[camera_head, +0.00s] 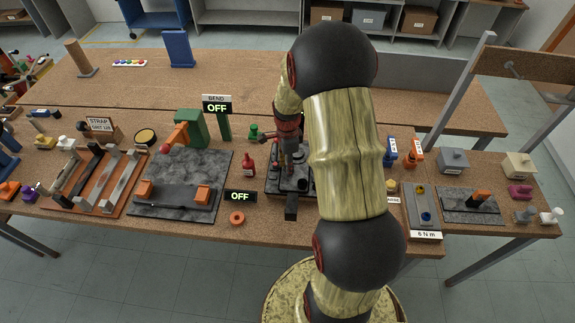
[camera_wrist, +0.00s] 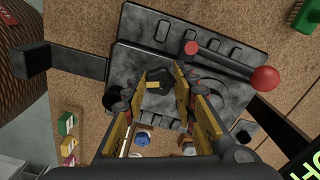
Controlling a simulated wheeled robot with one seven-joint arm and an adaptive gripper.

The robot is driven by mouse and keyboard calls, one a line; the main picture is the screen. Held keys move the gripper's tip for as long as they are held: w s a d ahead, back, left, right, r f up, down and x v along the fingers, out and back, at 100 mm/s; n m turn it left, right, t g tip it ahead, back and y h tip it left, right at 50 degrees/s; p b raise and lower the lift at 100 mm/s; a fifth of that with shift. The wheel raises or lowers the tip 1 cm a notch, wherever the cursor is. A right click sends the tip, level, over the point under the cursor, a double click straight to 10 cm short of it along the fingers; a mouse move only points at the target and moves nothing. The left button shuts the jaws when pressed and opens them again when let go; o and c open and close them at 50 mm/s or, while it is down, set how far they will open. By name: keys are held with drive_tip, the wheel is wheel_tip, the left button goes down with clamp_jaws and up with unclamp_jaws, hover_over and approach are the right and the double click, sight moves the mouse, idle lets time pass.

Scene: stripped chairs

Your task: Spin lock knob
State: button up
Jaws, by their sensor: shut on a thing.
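The lock knob (camera_wrist: 158,84) is a small dark knob with a yellow mark, seen between my fingertips in the wrist view. It sits on a dark grey fixture (camera_wrist: 135,55) with slots along its edge. My gripper (camera_wrist: 163,82) points down at the fixture with its fingers on both sides of the knob, shut on it. In the head view the same fixture (camera_head: 292,207) stands at the bench's front, partly hidden by my arm. The knob itself is hidden there.
A lever with a red ball (camera_wrist: 265,78) crosses the fixture close beside my fingers. A dark bar (camera_wrist: 60,62) sticks out on the other side.

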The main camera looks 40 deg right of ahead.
drive_tip(key=c, duration=0.4)
